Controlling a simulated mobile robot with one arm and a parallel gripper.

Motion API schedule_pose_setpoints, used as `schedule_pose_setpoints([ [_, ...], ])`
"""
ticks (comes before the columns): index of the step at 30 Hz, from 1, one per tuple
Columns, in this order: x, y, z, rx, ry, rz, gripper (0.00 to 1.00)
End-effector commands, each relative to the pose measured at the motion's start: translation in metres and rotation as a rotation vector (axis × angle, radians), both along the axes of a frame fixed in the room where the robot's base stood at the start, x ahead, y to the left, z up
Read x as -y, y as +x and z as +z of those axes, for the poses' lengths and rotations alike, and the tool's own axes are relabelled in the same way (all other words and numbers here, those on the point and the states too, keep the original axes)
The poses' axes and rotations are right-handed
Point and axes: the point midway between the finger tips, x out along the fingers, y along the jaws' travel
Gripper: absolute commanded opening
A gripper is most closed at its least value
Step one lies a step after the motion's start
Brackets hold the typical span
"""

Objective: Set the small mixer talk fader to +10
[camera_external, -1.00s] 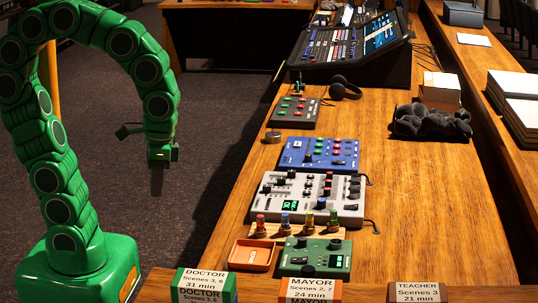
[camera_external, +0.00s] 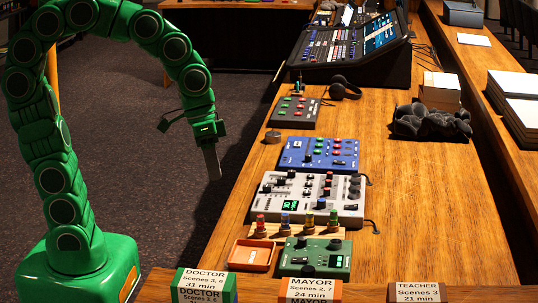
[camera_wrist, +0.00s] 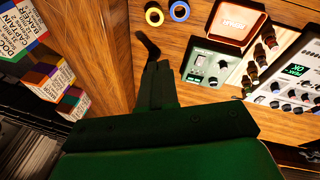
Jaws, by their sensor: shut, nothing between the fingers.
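Several mixer-like units stand in a row on the wooden desk. A grey mixer (camera_external: 310,201) with knobs and a lit green display is near the front; part of it shows in the wrist view (camera_wrist: 291,107). A blue mixer (camera_external: 319,154) is just behind it, and a smaller dark unit (camera_external: 296,113) with coloured buttons is farther back. I cannot tell which is the small mixer, and no talk label or fader scale is readable. My gripper (camera_external: 213,174) is shut and empty, pointing down left of the desk's edge, apart from every unit; its dark fingers show in the wrist view (camera_wrist: 151,55).
A green box (camera_external: 316,258), an orange tray (camera_external: 251,255) and a rack of coloured pegs (camera_external: 297,229) crowd the front. A large console (camera_external: 340,50) stands behind. Headphones (camera_external: 345,88) and a dark heap (camera_external: 431,122) lie right. The desk's right half is mostly clear.

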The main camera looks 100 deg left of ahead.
Motion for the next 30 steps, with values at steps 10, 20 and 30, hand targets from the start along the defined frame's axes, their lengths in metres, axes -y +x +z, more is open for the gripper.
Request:
schedule_pose_setpoints([
  [10,-0.084,0.082,0.001,0.078,-0.223,0.382,0.0],
  [20,-0.18,0.105,-0.027,0.034,-0.523,0.812,0.0],
  [30,-0.304,0.092,-0.068,-0.008,-0.858,1.281,0.0],
])
